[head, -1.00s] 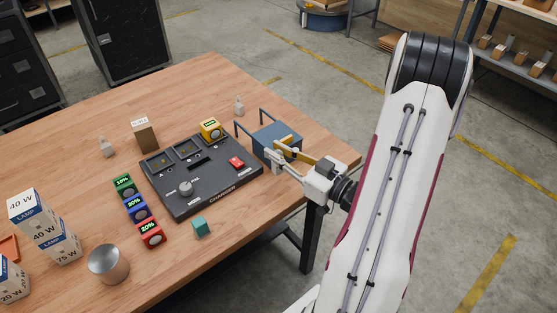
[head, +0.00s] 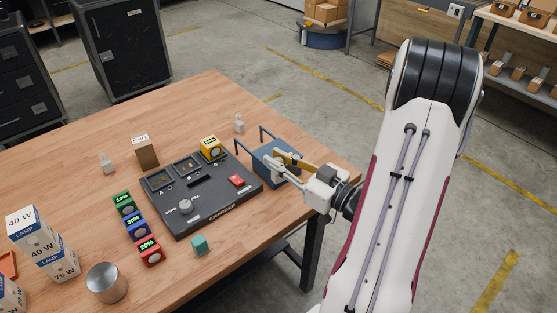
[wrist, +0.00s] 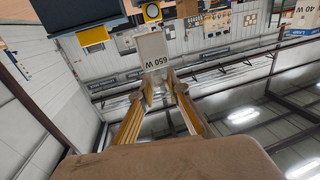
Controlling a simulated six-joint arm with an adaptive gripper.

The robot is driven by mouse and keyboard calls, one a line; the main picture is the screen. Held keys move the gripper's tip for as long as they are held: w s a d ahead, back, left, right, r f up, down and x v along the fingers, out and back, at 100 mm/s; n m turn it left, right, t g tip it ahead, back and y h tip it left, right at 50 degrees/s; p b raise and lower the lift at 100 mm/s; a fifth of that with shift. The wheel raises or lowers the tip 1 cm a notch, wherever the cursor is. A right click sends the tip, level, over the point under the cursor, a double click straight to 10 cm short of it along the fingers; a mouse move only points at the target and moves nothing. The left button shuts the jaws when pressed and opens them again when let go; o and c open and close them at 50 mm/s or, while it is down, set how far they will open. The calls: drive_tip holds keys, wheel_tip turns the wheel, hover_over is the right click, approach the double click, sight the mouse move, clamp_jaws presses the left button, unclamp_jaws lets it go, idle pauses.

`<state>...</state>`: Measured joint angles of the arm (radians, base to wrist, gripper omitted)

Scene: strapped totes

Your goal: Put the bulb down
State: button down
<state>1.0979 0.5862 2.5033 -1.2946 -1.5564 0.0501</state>
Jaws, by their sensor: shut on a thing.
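My gripper (head: 284,165) is at the table's right edge, over or in front of a blue tote (head: 268,155) with upright handles; the exact height is unclear. In the wrist view my gripper (wrist: 158,88) is shut on a pale, box-shaped thing (wrist: 153,48) marked with a wattage that looks like "650 W". I cannot see a bulb's glass shape on it. Two small pale bulb-like things stand on the table, one at the left (head: 107,164) and one near the back (head: 239,125).
A black charger panel (head: 216,210) lies left of my gripper, with a yellow block (head: 210,148) at its back. Green, blue and red (head: 151,252) blocks line its left side. A teal cube (head: 200,245), a metal cup (head: 105,283) and lamp boxes (head: 55,258) stand nearer. The table's back left is clear.

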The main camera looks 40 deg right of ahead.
drive_tip(key=shift+a, duration=0.1)
idle(0.4)
drive_tip(key=w+a+r+n+g+y, duration=0.25)
drive_tip(key=w+a+n+y, duration=0.35)
drive_tip(key=w+a, duration=1.75)
drive_tip(key=w+a+r+m, duration=0.25)
drive_tip(key=w+r, duration=0.25)
drive_tip(key=w, duration=0.6)
drive_tip(key=w+d+r+m+t+h, duration=0.2)
drive_tip(key=w+d+h, duration=0.1)
drive_tip(key=w+d, duration=0.1)
drive_tip(key=shift+w+r+h, duration=0.15)
drive_tip(key=shift+w+h, duration=0.15)
drive_tip(key=shift+w, duration=0.45)
drive_tip(key=shift+d, duration=0.1)
wheel_tip(320, 180, down, 6)
drive_tip(key=shift+f, duration=0.2)
